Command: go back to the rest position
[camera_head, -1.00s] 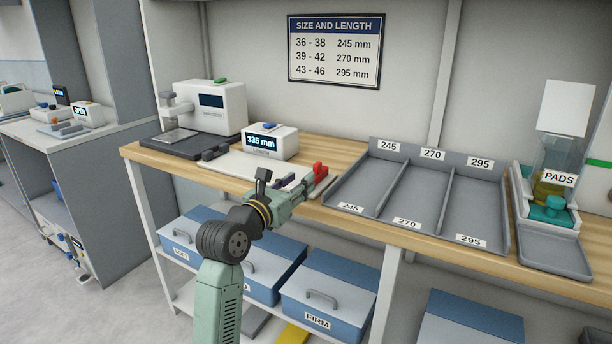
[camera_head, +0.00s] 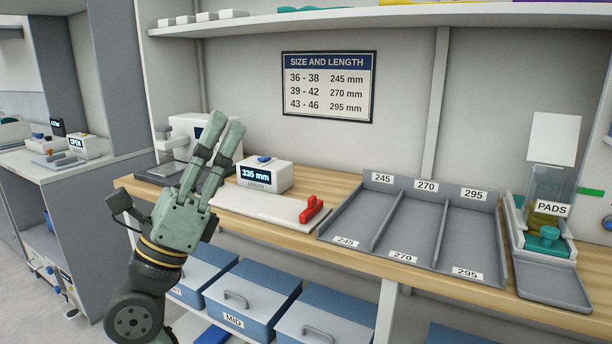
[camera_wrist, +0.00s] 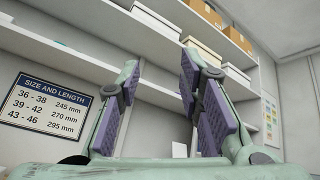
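My gripper (camera_head: 225,126) is raised over the left part of the workbench, its fingers pointing up and standing apart. In the wrist view my gripper (camera_wrist: 160,75) is open, with nothing between its purple-grey finger pads. The length gauge (camera_head: 265,174) reads 335 mm. Its white plate (camera_head: 255,203) with a red stop (camera_head: 312,208) lies on the bench, apart from my gripper. My gripper partly hides the white machine (camera_head: 185,127) at the back left.
The tray (camera_head: 375,220) marked 245, 270 and 295 is empty. The pads dispenser (camera_head: 550,205) stands at the right. Blue bins (camera_head: 255,295) sit under the bench (camera_head: 340,188). An upper shelf (camera_head: 385,20) runs overhead. The air right of my gripper is clear.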

